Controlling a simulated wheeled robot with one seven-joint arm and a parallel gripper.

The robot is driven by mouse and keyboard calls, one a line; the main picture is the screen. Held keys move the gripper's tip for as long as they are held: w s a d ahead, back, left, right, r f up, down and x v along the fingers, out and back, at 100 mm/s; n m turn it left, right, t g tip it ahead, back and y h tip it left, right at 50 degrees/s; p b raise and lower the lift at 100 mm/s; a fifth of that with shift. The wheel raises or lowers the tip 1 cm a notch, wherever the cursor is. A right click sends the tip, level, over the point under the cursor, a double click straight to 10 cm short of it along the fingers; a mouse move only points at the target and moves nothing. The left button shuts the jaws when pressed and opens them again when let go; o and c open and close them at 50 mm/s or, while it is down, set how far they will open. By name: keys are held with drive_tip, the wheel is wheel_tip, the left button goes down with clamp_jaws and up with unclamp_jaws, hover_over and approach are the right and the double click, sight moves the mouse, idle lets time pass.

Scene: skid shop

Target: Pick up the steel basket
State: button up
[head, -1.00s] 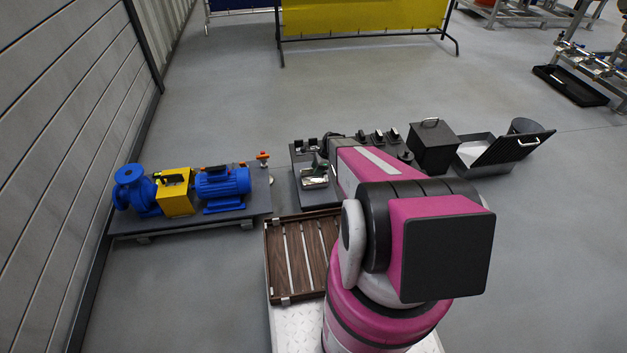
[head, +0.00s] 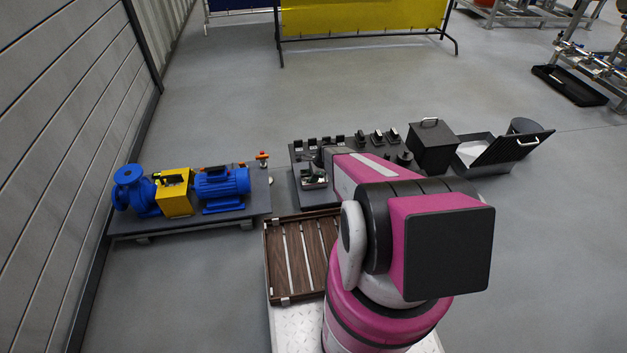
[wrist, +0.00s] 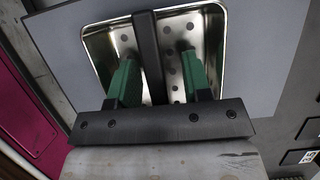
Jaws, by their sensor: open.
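The steel basket (wrist: 211,30) is a shiny, perforated metal tray with rounded corners. It fills the top of the wrist view, and in the head view the basket (head: 313,184) shows small on the dark bench panel. My gripper (wrist: 158,58) has two green fingers, open and apart, over the basket. A black bar (wrist: 147,45) runs between the fingers with a gap on each side; it looks like the basket's handle. In the head view my gripper (head: 318,163) is small and partly hidden by my arm. Whether the fingertips touch the basket cannot be told.
A black lidded box (head: 433,150) and an open tray with a ribbed lid (head: 515,148) stand right of the bench. Black fixtures (head: 378,137) line its back. A blue pump set (head: 222,184) is at left. A slatted wooden crate (head: 290,258) is nearer me.

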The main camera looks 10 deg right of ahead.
drive_tip(key=shift+f, duration=0.15)
clamp_jaws()
